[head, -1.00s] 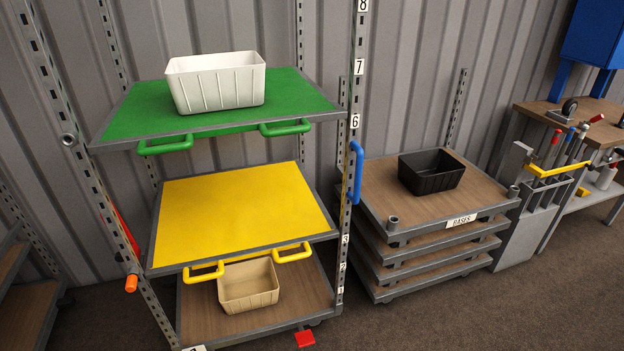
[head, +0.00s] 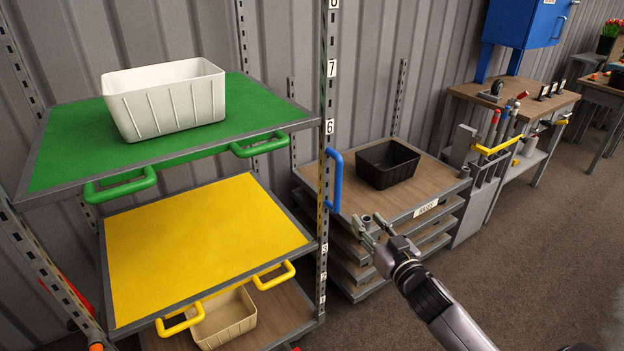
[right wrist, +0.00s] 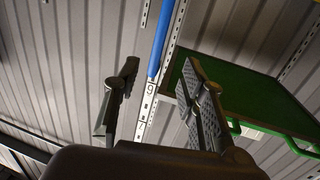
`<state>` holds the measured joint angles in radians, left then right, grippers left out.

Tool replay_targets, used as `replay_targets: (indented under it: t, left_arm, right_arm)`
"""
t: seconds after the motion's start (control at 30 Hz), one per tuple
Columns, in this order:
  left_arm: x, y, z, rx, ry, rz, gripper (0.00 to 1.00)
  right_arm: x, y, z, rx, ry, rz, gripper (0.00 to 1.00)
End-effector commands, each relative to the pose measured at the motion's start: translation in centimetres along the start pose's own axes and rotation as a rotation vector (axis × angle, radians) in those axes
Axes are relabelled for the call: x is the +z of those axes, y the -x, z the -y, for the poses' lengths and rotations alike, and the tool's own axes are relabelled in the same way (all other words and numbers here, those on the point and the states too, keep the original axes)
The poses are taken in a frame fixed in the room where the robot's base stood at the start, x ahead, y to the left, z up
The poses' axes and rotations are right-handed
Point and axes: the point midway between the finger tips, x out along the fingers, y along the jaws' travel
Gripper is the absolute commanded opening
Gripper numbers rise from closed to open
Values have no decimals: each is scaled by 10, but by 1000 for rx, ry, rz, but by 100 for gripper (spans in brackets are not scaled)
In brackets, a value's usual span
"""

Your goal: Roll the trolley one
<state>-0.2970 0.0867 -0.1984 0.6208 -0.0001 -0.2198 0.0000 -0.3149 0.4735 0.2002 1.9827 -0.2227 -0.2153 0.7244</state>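The trolley is a tall rack with perforated grey posts, a green shelf (head: 70,165), a yellow shelf (head: 200,235) and a wooden bottom deck (head: 285,305). A blue upright handle (head: 335,182) is fixed to its right post (head: 325,150). My right gripper (head: 369,225) is open and empty, right of the handle and below it in the head view, apart from it. In the right wrist view the blue handle (right wrist: 161,40) appears beyond the gap between the open fingers (right wrist: 160,80), with the green shelf (right wrist: 260,100) to the right. My left gripper is out of view.
A white bin (head: 165,98) stands on the green shelf and a beige bin (head: 225,318) on the bottom deck. Right of the trolley, a stack of wooden bases (head: 345,205) carries a black bin (head: 387,163). A workbench (head: 545,105) stands farther right. Carpet floor (head: 510,270) is clear at right.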

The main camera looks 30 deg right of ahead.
Motion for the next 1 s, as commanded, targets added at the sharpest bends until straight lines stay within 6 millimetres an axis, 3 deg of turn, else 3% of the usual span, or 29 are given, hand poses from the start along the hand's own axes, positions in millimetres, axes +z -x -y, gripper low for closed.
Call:
replay_targets:
  t: [0.1,0.27,0.8,1.0]
  left_arm:
    - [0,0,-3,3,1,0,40]
    - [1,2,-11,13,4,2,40]
    - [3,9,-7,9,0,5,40]
    - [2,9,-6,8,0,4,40]
  right_arm:
    - [-13,-3,2,-6,-2,-23,38]
    - [-14,-23,1,-5,-2,-24,38]
    - [-16,-133,2,-4,-3,-22,38]
    - [-15,-161,2,-4,-3,-21,38]
